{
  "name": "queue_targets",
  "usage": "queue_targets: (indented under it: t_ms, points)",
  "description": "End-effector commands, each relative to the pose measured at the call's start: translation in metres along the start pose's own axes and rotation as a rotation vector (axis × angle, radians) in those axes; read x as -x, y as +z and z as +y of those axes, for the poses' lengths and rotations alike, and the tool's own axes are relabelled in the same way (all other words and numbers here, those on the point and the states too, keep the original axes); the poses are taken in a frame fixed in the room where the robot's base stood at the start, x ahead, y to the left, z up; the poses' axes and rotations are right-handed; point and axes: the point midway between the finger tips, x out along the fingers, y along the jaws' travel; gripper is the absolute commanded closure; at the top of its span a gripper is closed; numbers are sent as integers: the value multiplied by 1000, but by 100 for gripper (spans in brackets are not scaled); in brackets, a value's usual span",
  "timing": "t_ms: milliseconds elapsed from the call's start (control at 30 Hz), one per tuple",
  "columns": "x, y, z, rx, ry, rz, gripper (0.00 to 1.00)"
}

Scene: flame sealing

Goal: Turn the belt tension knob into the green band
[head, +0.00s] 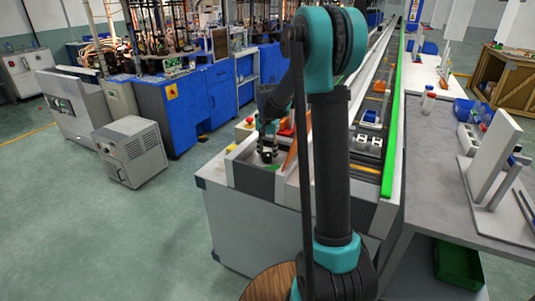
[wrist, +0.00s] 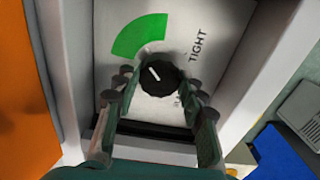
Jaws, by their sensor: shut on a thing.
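The black belt tension knob (wrist: 161,84) sits on a light panel (wrist: 92,22) in the wrist view. Its white pointer mark slants to the upper left, and its line appears to run toward the green band (wrist: 138,37). The band is a green arc printed above and left of the knob. The word TIGHT is printed at the knob's upper right; other lettering is partly hidden by a finger. My gripper (wrist: 160,86) has a finger on each side of the knob and is shut on it. In the head view my gripper (head: 267,155) is low over the conveyor's near end; the knob is not clear there.
Raised pale walls (wrist: 270,70) flank the panel. An orange part (wrist: 25,100) is at left and a blue one (wrist: 285,152) at lower right. In the head view, the conveyor with a green rail (head: 394,120) runs away, and a grey bench (head: 440,165) stands at right.

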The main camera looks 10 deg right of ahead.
Motion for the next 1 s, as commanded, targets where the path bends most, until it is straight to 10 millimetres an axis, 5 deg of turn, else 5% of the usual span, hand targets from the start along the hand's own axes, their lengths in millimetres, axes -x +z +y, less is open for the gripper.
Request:
queue_targets:
  t_ms: [433,467,600,1000]
  points:
    - [0,0,0,-11,-1,1,89]
    - [0,0,0,-11,-1,1,59]
    - [0,0,0,-11,0,1,41]
    - [4,0,0,-10,0,0,39]
